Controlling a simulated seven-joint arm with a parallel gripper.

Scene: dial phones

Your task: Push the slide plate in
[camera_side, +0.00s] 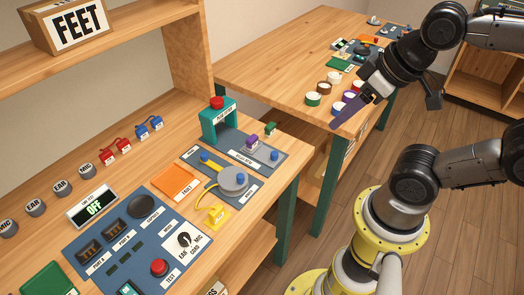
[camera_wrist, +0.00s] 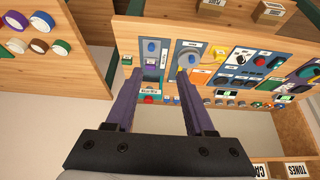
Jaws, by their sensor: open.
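I cannot tell for sure which part is the slide plate. My gripper (camera_side: 342,122) is open and empty, in the air to the right of this bench and well apart from the panel. In the wrist view my purple fingers (camera_wrist: 160,74) are spread, with the purple block (camera_wrist: 150,62) showing between them.
A neighbouring panel holds a grey disc (camera_side: 233,180) with a yellow cable. An orange plate (camera_side: 176,182) and a console with an OFF display (camera_side: 93,207) lie farther left. A second table (camera_side: 265,65) with several colored round pots stands behind. Open floor lies between bench and arm.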

